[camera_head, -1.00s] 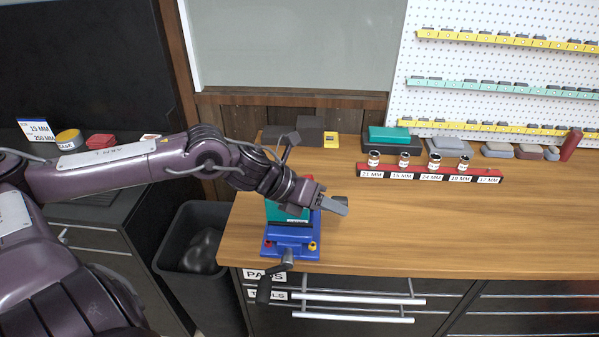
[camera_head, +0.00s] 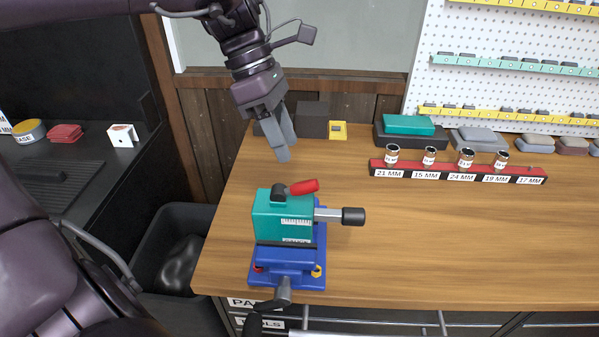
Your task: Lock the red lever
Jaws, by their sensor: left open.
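The red lever (camera_head: 303,187) sits on top of a teal block (camera_head: 281,216), its red grip pointing right and slightly up from a dark pivot. The teal block is held in a blue vise (camera_head: 288,268) at the bench's front left edge. A metal shaft with a black end (camera_head: 352,216) sticks out of the block's right side. My left gripper (camera_head: 281,146) is open and empty, pointing down above the bench, behind the lever and apart from it. My right gripper is not in view.
A red rack (camera_head: 458,172) with several sockets stands on the wooden bench (camera_head: 420,240) at right. Dark boxes and a teal case (camera_head: 409,124) line the back. A dark bin (camera_head: 180,270) stands left of the bench. The bench right of the vise is clear.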

